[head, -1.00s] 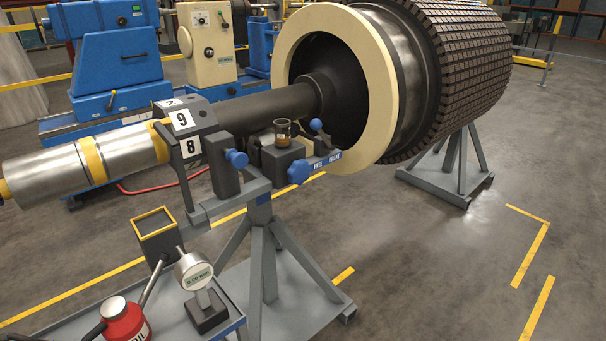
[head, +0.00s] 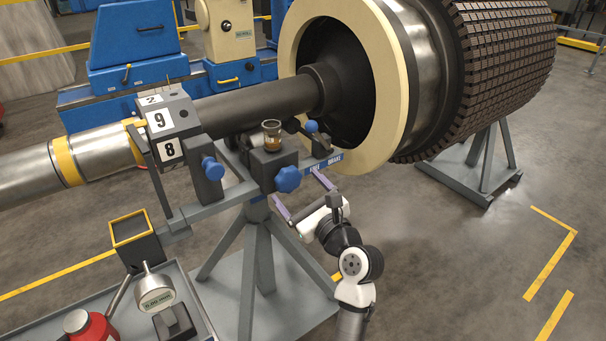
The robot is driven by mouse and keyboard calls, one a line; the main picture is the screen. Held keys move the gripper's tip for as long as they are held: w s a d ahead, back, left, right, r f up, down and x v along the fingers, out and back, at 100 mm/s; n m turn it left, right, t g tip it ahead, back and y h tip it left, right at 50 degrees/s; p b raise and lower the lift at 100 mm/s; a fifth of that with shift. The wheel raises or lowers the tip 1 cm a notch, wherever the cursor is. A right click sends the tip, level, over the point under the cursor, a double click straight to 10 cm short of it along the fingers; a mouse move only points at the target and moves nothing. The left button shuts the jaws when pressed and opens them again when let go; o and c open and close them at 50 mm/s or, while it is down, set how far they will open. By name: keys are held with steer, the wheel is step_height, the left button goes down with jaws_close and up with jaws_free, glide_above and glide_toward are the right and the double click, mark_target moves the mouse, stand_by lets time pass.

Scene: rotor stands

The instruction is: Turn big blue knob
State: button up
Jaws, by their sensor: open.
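The big blue knob (head: 288,179) is a lobed knob on the front of a dark block on the stand, left of a blue label strip. My gripper (head: 293,185) has come in from the lower right with its two purple fingers spread wide. One fingertip is below and left of the knob, the other to its right near the label strip. The knob shows between the fingertips, and nothing is held. I cannot tell whether a finger reaches past the knob's face or touches the stand.
Another blue knob (head: 212,168) sits to the left and a small blue ball handle (head: 311,126) above right. A small amber cup (head: 271,135) stands on the block. The big rotor (head: 500,70) is behind. A dial gauge (head: 157,298) and red oil can (head: 88,327) stand lower left.

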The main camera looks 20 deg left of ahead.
mark_target(291, 184)
steer(key=d+f+m+g, duration=0.2)
steer(key=d+f+m, duration=0.3)
steer(key=p+x, duration=0.1)
steer(key=x, duration=0.5)
steer(key=p+x, duration=0.1)
steer(key=x, duration=0.6)
steer(key=shift+w+d, duration=0.1)
steer(key=shift+w, duration=0.25)
steer(key=c, duration=1)
steer(key=shift+p, duration=0.3)
